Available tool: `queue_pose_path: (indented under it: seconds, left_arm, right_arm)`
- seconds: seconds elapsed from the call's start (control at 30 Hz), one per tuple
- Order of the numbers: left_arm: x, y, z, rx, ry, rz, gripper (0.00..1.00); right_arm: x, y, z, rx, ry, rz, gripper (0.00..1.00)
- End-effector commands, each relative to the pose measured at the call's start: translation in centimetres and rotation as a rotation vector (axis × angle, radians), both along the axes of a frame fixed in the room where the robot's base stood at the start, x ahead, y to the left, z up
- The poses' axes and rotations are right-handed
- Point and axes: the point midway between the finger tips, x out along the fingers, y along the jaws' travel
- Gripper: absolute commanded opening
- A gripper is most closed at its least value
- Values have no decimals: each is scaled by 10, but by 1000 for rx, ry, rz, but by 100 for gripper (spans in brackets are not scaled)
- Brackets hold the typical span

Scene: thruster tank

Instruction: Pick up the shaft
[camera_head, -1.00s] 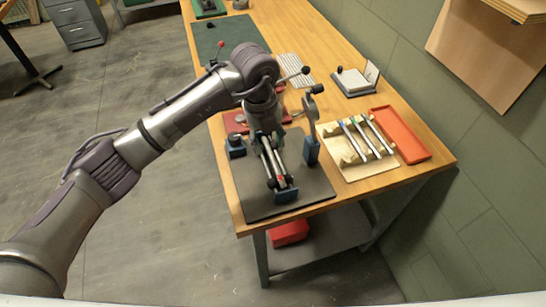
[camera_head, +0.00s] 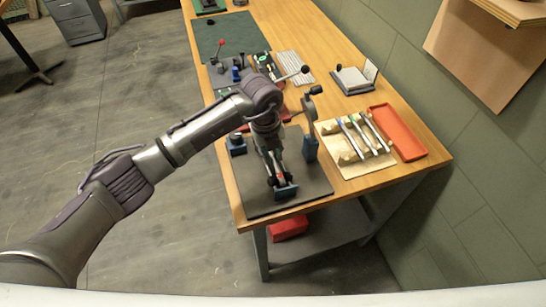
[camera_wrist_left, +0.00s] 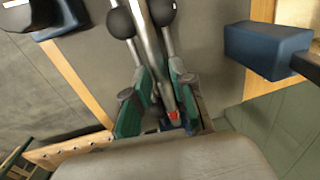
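A bright metal shaft (camera_head: 277,166) with a red mark lies along the fixture on the dark mat (camera_head: 318,186). In the left wrist view the shaft (camera_wrist_left: 150,45) runs down between the fingers, and its red mark shows close to the wrist. My left gripper (camera_head: 271,153) is low over the fixture, its fingers on either side of the shaft. Whether they press on it cannot be told. Two black balls on thin rods flank the shaft in the wrist view. The blue end block (camera_head: 286,192) stands at the mat's front. My right gripper is out of view.
A blue upright post (camera_head: 310,148) with a lever stands just right of the gripper. A light rack (camera_head: 352,168) with several rods and a red tray (camera_head: 397,133) are farther right. A blue block (camera_head: 237,147) stands left. The table's front edge is close.

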Motion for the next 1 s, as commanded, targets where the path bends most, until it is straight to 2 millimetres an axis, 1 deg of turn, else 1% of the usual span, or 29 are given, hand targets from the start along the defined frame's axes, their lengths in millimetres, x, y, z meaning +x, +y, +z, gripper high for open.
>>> queue_pose_path:
  seconds: [0.03, 0.1, 0.47, 0.57, 0.67, 0.9, 1.0]
  left_arm:
    - [0, 0, 0, 0, 0, 0, 10]
    - [0, 0, 0, 0, 0, 0, 0]
    - [1, 0, 2, -1, -1, 0, 0]
    - [1, 0, 7, -2, -4, -1, 0]
    - [2, 0, 20, -3, -5, -2, 0]
    - [1, 0, 68, -1, -6, 0, 0]
    - [1, 0, 85, -1, -4, -2, 0]
  right_arm:
    - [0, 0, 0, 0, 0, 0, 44]
    - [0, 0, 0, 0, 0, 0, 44]
    - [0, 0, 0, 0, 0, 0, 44]
    - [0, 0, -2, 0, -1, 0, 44]
    - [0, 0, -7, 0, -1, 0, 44]
    - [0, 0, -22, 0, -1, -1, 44]
    - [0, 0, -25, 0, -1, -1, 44]
